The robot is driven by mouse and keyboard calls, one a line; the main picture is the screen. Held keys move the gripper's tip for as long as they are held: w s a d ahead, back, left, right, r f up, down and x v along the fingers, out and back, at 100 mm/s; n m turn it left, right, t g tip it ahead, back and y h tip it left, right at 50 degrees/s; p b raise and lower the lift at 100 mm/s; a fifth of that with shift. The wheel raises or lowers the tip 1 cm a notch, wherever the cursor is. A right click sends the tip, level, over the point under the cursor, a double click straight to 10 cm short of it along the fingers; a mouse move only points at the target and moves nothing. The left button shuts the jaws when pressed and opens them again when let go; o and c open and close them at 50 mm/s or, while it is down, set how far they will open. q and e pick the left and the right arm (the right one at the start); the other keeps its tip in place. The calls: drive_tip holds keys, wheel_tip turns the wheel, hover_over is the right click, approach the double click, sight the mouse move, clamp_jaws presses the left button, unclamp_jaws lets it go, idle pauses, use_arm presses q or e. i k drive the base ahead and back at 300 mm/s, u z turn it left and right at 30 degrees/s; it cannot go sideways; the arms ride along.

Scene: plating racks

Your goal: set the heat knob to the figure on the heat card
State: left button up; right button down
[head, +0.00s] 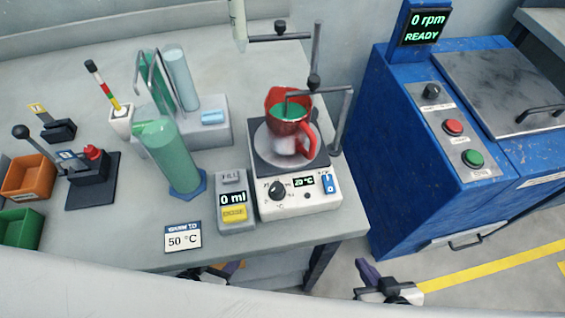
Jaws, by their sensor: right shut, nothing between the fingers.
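The heat card (183,237) lies at the front edge of the table and reads 50 °C. The heat knob (277,189) is a black dial on the front of the white hotplate (302,205). The small display (304,182) beside it appears to read 20 °C. A red-and-white jug (290,130) with green liquid stands on the hotplate. My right gripper (367,270) is shut and empty, low in front of the table's right corner, well away from the knob. My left gripper (232,268) shows only partly below the table's front edge; its jaws are unclear.
A fill unit (234,204) reading 0 ml stands left of the hotplate. A green cylinder (170,155) stands further left. A stand arm (335,91) reaches over the jug. A blue machine (405,160) stands to the right, with a floor gap beside the table.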

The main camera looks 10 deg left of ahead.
sight(277, 192)
drive_tip(key=k, duration=0.5)
drive_tip(key=z, duration=0.65)
drive_tip(key=i, duration=0.25)
drive_tip(key=u, duration=1.7)
drive_tip(key=k, duration=1.25)
drive_tip(key=z, duration=0.2)
drive_tip(key=i, duration=0.6)
drive_tip(key=z, duration=0.3)
